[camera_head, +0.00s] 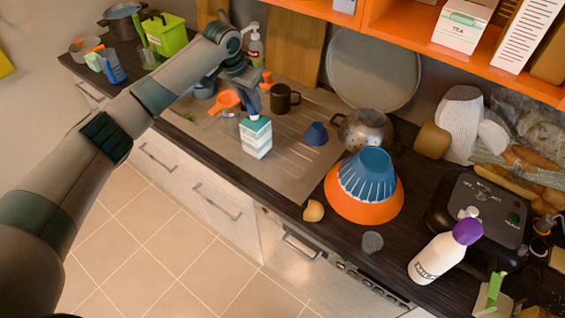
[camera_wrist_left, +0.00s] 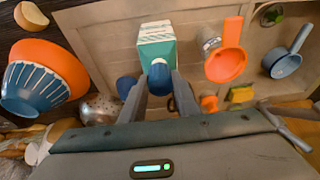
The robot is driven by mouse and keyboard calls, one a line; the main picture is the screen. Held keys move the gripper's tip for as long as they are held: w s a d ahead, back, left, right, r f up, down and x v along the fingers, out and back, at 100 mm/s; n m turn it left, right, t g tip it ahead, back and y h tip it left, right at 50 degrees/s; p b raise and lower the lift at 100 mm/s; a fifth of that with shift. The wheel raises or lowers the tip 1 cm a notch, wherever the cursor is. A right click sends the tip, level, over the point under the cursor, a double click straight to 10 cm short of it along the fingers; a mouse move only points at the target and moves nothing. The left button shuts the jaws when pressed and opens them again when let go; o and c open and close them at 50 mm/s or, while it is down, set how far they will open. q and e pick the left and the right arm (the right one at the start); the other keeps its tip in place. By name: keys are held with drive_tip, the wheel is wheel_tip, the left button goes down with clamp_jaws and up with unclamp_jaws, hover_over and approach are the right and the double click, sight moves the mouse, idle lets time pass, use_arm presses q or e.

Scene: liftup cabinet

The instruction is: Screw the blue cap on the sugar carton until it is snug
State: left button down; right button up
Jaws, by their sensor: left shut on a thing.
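The sugar carton (camera_head: 257,140), white with teal bands, stands upright on the steel drainboard; its teal-topped end shows in the left wrist view (camera_wrist_left: 156,36). The blue cap (camera_wrist_left: 159,76) is between the fingertips of my left gripper (camera_wrist_left: 160,82), at the top of the carton. The fingers are shut on the cap. In the head view my left gripper (camera_head: 252,108) comes down from above onto the carton's top and mostly hides the cap. I cannot tell how tightly the cap sits. My right gripper is not in view.
A dark mug (camera_head: 284,98) stands behind the carton, and an orange funnel-like utensil (camera_head: 226,100) lies to its left. A small blue cone-shaped item (camera_head: 316,133) stands to its right. An orange bowl (camera_head: 362,203) with a blue bowl (camera_head: 368,172) is farther right. The drainboard in front is clear.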

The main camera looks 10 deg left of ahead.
use_arm(q)
drive_tip(key=shift+f, duration=0.55)
idle(0.4)
drive_tip(key=c, duration=2.2)
unclamp_jaws()
drive_tip(key=shift+c, duration=1)
drive_tip(key=m+h, duration=0.1)
drive_tip(key=m, duration=0.2)
drive_tip(key=shift+w+a+g, duration=0.1)
drive_tip(key=shift+a+g, duration=0.05)
drive_tip(key=shift+g, duration=0.25)
drive_tip(key=shift+c, duration=0.2)
drive_tip(key=m, duration=0.2)
drive_tip(key=m+g, duration=0.1)
drive_tip(key=m, duration=0.1)
drive_tip(key=shift+w+m+h, duration=0.2)
drive_tip(key=shift+m+h, duration=0.1)
drive_tip(key=shift+m, duration=0.1)
drive_tip(key=m+g, duration=0.1)
drive_tip(key=m, duration=0.4)
drive_tip(key=shift+w+m+g, duration=0.2)
drive_tip(key=shift+m+g, duration=0.2)
drive_tip(key=m, duration=0.2)
drive_tip(key=m+g, duration=0.1)
drive_tip(key=shift+w+m, duration=0.25)
drive_tip(key=shift+m, duration=0.15)
drive_tip(key=shift+f+m, duration=0.15)
drive_tip(key=shift+m, duration=0.25)
